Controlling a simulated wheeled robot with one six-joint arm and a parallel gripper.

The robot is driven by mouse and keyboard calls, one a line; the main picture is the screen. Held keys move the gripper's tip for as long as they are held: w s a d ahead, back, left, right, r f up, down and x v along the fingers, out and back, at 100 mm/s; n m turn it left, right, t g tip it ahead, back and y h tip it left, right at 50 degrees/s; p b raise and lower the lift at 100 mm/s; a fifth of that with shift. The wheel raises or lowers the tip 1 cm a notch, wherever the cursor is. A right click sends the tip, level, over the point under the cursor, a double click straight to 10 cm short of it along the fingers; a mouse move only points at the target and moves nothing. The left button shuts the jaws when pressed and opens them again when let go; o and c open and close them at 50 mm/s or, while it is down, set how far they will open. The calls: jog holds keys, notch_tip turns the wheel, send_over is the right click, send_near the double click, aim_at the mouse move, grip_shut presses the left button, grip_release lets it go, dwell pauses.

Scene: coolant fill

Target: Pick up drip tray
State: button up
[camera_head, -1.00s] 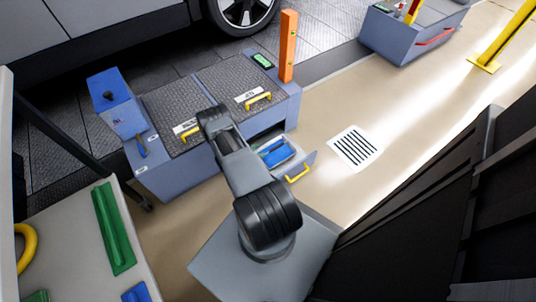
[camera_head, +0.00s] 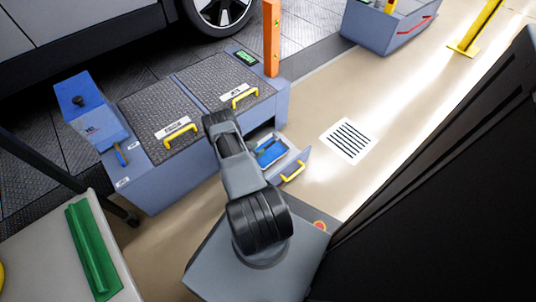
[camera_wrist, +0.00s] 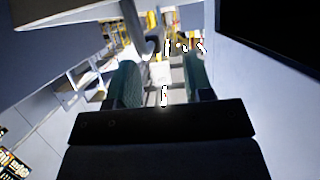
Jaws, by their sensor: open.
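A blue tray-like item (camera_head: 270,152), perhaps the drip tray, lies in a pulled-out drawer (camera_head: 300,158) with a yellow handle at the right end of the blue-grey cabinet (camera_head: 175,185). My arm's black wrist end is left of the drawer, by the cabinet's front edge. The fingers are hidden in the head view. In the wrist view my gripper (camera_wrist: 161,82) shows two green-padded fingers wide apart with nothing held between them. I cannot make out the blue item there.
The cabinet top has two dark textured lids with yellow handles (camera_head: 176,131), a blue box (camera_head: 92,110) at left and an orange post (camera_head: 271,40) behind. A grey table with a green tray-like piece (camera_head: 92,248) is at lower left. Floor right of the drawer, around a grate (camera_head: 348,140), is clear.

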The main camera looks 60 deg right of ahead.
aim_at(266, 146)
jog(key=b+x, duration=0.1)
jog(key=x, duration=0.1)
jog(key=b+x, duration=0.1)
jog(key=x, duration=0.1)
jog(key=shift+s, duration=0.25)
jog(key=shift+s+d+f+b, duration=0.15)
jog(key=shift+d+b, duration=0.2)
jog(key=shift+d, duration=0.25)
grip_shut()
